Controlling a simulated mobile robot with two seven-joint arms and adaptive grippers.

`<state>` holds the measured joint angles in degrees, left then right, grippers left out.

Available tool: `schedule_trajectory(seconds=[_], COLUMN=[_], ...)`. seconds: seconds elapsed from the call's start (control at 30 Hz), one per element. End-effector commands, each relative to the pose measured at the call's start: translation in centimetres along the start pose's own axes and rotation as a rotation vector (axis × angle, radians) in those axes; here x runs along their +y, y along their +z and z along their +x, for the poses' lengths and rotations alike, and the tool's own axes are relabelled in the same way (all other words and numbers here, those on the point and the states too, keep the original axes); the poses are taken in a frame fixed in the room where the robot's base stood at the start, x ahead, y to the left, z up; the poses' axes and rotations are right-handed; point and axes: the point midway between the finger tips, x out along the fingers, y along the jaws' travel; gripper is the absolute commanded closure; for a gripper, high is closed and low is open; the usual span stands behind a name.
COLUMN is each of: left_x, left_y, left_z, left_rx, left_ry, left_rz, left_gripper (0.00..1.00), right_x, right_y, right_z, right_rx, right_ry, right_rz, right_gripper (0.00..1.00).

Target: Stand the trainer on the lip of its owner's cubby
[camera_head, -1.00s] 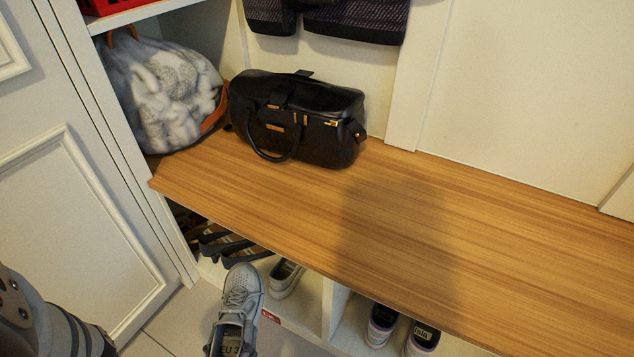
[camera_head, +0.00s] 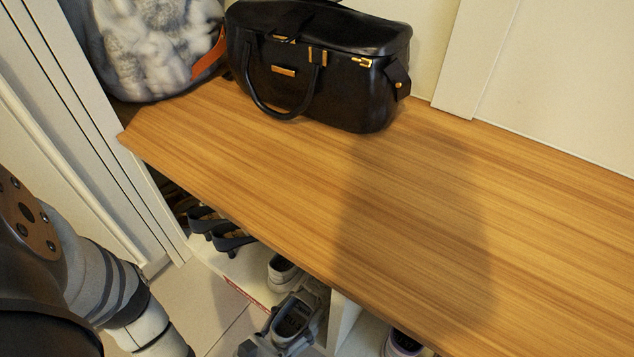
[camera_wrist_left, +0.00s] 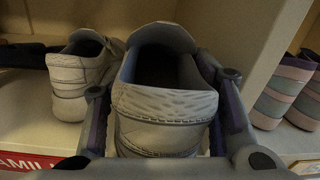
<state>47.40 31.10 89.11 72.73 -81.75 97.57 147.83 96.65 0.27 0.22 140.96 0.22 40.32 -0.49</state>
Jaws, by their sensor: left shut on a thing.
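A grey trainer (camera_wrist_left: 165,105) is between the two fingers of my left gripper (camera_wrist_left: 162,118), which is shut on it. Its heel faces the wrist camera and its toe points into the cubby. In the head view the trainer (camera_head: 292,318) and the left gripper (camera_head: 268,340) are at the bottom, by the cubby's opening under the bench. A similar pale trainer (camera_wrist_left: 82,75) stands inside to the left and also shows in the head view (camera_head: 282,271). The cubby lip (camera_wrist_left: 32,136) bears a red label (camera_wrist_left: 28,163), partly cut off. Whether the held sole touches the lip is hidden.
A white divider (camera_wrist_left: 255,55) stands close right of the held trainer. Beyond it are pink and grey striped shoes (camera_wrist_left: 285,95). Dark sandals (camera_head: 220,232) lie in the cubby's left part. The wooden bench (camera_head: 300,190) overhangs, with a black bag (camera_head: 320,70) on it.

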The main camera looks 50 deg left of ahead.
Motion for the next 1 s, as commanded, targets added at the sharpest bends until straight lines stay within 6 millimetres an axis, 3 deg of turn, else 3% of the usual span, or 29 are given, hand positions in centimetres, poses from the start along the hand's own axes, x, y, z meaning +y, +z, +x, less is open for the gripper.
schedule_trajectory(seconds=[0.1,0.3,0.47,0.8,0.83,0.9,1.0], left_x=[0.0,0.1,0.6,0.6,0.6,0.6,0.6], left_y=[0.0,-0.7,-3.5,-3.7,-3.8,-3.7,-3.7], left_z=[2.6,5.3,5.1,5.1,5.1,5.1,5.0], left_rx=[-0.002,0.000,0.002,0.002,0.003,0.003,0.003], left_ry=[0.000,0.002,0.002,0.001,0.001,0.001,0.001], left_rz=[0.000,0.001,0.001,0.000,0.000,0.000,0.000], left_gripper=[1.00,1.00,1.00,1.00,0.45,0.30,0.30], right_x=[0.0,-0.1,-0.3,-0.3,-0.3,-0.3,-0.3], right_y=[-0.2,-0.7,-1.8,-1.8,-1.8,-1.7,-1.7], right_z=[0.1,0.5,1.1,1.1,1.1,1.1,1.1], right_rx=[-0.001,-0.004,-0.005,-0.006,-0.006,-0.006,-0.006], right_ry=[0.000,0.000,-0.002,-0.002,-0.002,-0.002,-0.002], right_rz=[0.000,-0.001,-0.006,-0.006,-0.007,-0.006,-0.007], right_gripper=[0.60,0.60,0.60,0.60,0.60,0.60,0.60])
